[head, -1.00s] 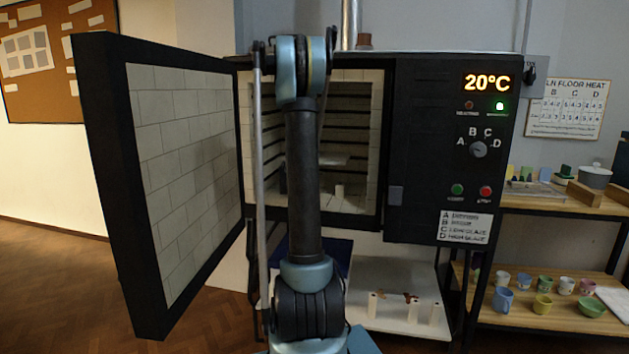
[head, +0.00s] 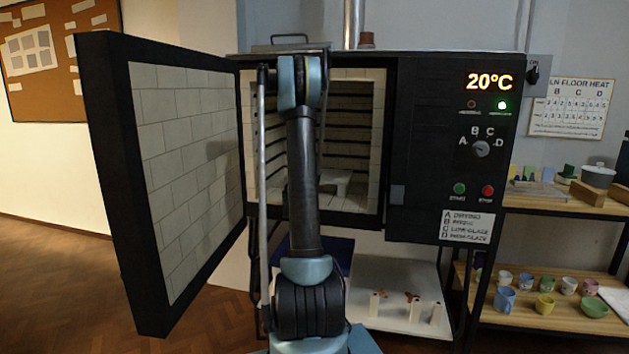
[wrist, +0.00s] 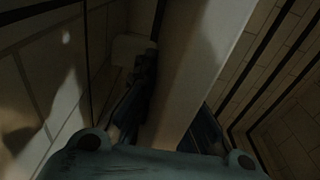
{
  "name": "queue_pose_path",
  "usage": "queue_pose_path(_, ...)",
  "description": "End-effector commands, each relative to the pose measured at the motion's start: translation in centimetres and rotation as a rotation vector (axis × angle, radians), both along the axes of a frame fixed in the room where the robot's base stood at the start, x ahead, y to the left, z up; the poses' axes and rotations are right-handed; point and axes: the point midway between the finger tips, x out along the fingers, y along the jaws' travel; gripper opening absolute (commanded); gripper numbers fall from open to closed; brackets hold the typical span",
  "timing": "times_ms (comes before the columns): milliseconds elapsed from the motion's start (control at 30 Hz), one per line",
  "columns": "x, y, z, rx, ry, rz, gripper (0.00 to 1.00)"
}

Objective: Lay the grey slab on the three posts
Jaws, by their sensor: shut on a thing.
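The grey slab (head: 336,177) is inside the open kiln, low in the chamber, partly hidden behind my arm. In the wrist view the slab (wrist: 190,70) runs between the fingers of my gripper (wrist: 168,122), which is shut on it. A pale post (head: 340,190) shows just under the slab's right part; I cannot tell whether they touch. A pale block, perhaps a post, shows beside the left finger in the wrist view (wrist: 130,48). Any other posts in the chamber are hidden. My gripper is hidden in the head view.
The kiln door (head: 185,170) stands wide open on the left. The chamber's brick walls are close around my gripper. The control panel (head: 470,150) is on the right. Several short pale pieces (head: 415,312) stand on a white board (head: 390,275) below the kiln.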

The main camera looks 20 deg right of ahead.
Motion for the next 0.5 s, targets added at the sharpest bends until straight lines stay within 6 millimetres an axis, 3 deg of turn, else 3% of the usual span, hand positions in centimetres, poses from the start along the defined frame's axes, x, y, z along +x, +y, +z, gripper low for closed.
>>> queue_pose_path(167, -0.13, 0.04, -0.13, 0.001, 0.0, 0.0, 0.0)
queue_pose_path(200, -0.13, 0.03, -0.18, 0.002, 0.0, 0.0, 0.15)
queue_pose_path(267, -0.14, 0.04, -0.18, 0.002, 0.0, 0.0, 0.29)
queue_pose_path(500, -0.1, 0.04, -0.12, 0.001, 0.0, 0.0, 0.31)
